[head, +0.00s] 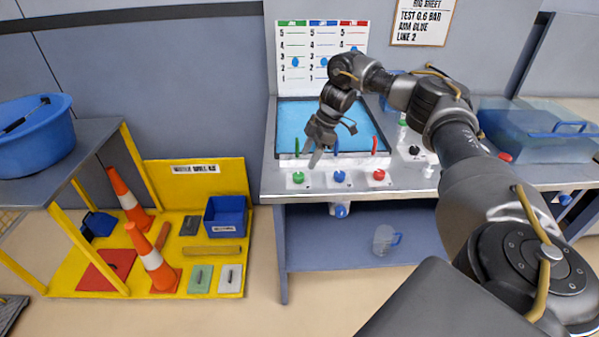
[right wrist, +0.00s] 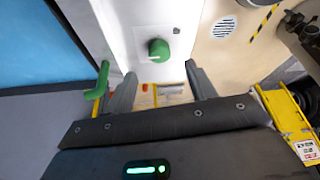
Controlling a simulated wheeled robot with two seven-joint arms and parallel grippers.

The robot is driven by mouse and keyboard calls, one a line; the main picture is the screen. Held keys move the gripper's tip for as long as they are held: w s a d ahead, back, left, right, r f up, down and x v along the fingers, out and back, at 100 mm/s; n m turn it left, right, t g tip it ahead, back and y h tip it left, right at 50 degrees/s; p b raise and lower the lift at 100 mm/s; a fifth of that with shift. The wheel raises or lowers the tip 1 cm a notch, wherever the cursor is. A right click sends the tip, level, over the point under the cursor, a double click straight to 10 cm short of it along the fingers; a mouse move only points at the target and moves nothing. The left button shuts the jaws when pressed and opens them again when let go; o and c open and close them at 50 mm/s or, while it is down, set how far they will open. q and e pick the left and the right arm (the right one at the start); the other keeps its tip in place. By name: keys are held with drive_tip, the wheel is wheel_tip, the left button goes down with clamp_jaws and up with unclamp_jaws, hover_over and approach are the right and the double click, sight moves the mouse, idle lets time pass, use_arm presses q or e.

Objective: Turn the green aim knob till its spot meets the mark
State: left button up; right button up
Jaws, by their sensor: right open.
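The green aim knob (head: 297,177) is on the white front strip of the bench, leftmost in a row of three. In the right wrist view the green knob (right wrist: 158,49) sits on a white panel ahead of my fingertips. I cannot clearly make out the knob's spot. My right gripper (head: 317,150) is above and behind the knob row, pointing down. In its wrist view the right gripper (right wrist: 160,85) has its fingers apart, with nothing between them and the knob beyond the tips. My left gripper is not in view.
A blue knob (head: 339,177) and a red knob (head: 379,175) stand right of the green one. Upright green (head: 297,147) and red (head: 374,145) pieces stand behind; the green piece (right wrist: 97,82) is close beside one finger. A blue-floored tray (head: 292,118) lies behind.

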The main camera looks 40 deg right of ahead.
sight(299, 174)
drive_tip(key=x, duration=0.5)
drive_tip(key=shift+w+a+f+p, duration=0.1)
drive_tip(key=shift+a+f+p, duration=0.15)
drive_tip(key=shift+p, duration=0.15)
drive_tip(key=shift+a+f, duration=0.15)
drive_tip(key=shift+f, duration=0.2)
drive_tip(key=shift+w+f, duration=0.1)
drive_tip(key=shift+f, duration=0.2)
drive_tip(key=c, duration=1)
drive_tip(key=shift+w+n+g+p, duration=0.1)
drive_tip(key=shift+n+g+p, duration=0.25)
drive_tip(key=shift+n, duration=0.35)
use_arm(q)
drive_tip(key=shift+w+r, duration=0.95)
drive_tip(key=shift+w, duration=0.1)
use_arm(e)
drive_tip(key=shift+n+g, duration=0.25)
drive_tip(key=shift+n, duration=0.55)
drive_tip(key=shift+y, duration=0.3)
drive_tip(key=o, duration=1)
